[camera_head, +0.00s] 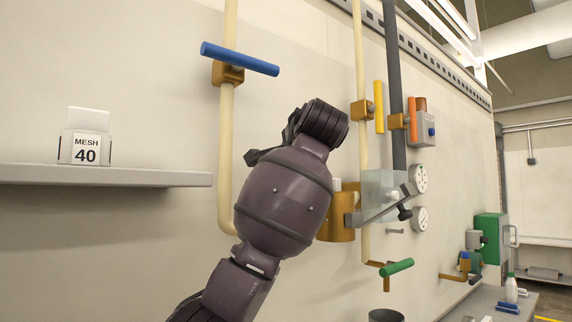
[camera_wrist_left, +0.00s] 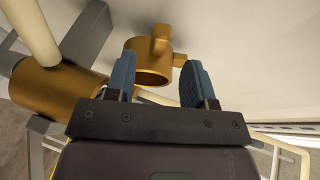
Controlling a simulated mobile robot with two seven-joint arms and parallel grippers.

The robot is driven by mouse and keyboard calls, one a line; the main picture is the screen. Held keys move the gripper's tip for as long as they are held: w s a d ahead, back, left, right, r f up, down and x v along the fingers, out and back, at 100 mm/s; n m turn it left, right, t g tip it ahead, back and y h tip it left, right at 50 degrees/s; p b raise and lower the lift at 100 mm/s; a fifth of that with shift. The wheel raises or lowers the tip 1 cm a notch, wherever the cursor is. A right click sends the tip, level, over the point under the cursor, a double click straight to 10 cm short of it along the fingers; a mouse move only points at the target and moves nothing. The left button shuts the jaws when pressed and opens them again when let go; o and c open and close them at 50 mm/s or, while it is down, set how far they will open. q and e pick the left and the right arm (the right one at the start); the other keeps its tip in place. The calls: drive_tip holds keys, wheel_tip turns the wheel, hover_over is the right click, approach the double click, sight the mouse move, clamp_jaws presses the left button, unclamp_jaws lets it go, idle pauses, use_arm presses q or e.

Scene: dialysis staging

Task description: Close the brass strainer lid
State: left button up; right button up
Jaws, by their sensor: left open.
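The brass strainer body (camera_head: 338,218) is on the wall pipe, just right of my left arm, which partly covers it. In the left wrist view, a large brass cylinder (camera_wrist_left: 48,90) lies at the left. A hollow brass cup-like part with tabs, seemingly the lid (camera_wrist_left: 150,74), shows beyond and between the fingers of my left gripper (camera_wrist_left: 159,68). The gripper is open, with a blue finger on each side; I cannot tell whether either touches the part. In the head view the fingers are hidden behind my wrist, and no lid shows clearly. My right gripper is not in view.
A clear box (camera_head: 382,188) with a grey lever sits right of the strainer. Cream pipes (camera_head: 227,130), a blue-handled valve (camera_head: 240,59), a green handle (camera_head: 397,267) and gauges (camera_head: 419,178) surround it. A shelf (camera_head: 110,176) at left holds a white "MESH 40" block (camera_head: 84,135).

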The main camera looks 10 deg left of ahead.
use_arm(q)
drive_tip(key=shift+p+x, duration=0.55)
drive_tip(key=shift+x, duration=1.9)
drive_tip(key=shift+c, duration=0.3)
clamp_jaws()
